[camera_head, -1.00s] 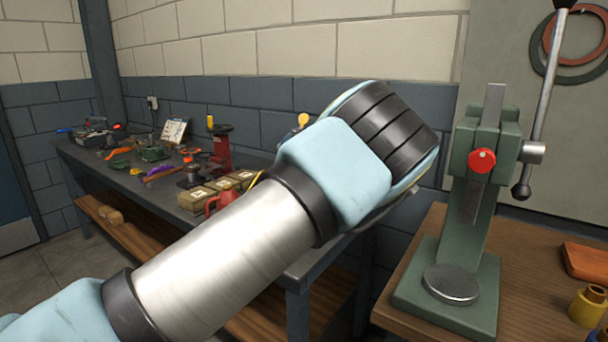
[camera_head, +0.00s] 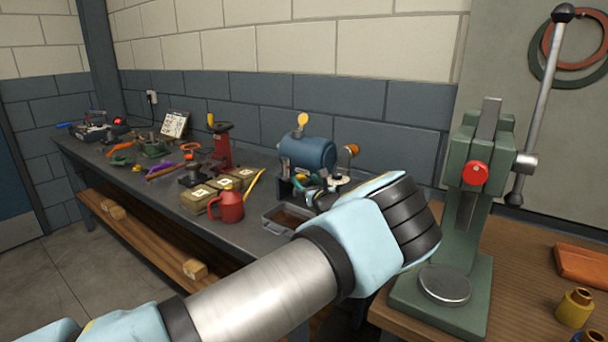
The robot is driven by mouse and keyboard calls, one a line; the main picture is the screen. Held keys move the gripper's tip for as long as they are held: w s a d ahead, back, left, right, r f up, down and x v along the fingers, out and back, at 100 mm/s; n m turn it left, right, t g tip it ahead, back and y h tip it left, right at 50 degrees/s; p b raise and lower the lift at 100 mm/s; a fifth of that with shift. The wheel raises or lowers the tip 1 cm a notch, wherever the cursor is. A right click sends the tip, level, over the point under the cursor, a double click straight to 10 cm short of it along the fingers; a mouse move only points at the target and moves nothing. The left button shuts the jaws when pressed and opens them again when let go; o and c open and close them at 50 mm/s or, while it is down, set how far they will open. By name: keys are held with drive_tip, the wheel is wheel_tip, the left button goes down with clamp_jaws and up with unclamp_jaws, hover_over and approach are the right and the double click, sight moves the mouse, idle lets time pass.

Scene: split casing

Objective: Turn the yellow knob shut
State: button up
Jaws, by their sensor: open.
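A round yellow knob (camera_head: 302,118) stands on a short stem on top of a blue cylindrical casing (camera_head: 308,153) on the back bench. My gripper (camera_head: 306,184) appears as small light blue and dark parts low in front of the casing, below the knob and apart from it. It is open, with no object visible in it. My arm's thick light blue and black joint hides much of the wrist and the casing's lower right side. The knob's turn position is too small to tell.
An orange knob (camera_head: 351,150) sits right of the casing. A grey tray (camera_head: 284,220), a red can (camera_head: 228,206) and several tan boxes (camera_head: 197,198) stand in front and left. A green press (camera_head: 462,230) stands on the wooden table at right. A red stand (camera_head: 221,147) is further left.

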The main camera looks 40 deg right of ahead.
drive_tip(key=shift+x, duration=1)
clamp_jaws()
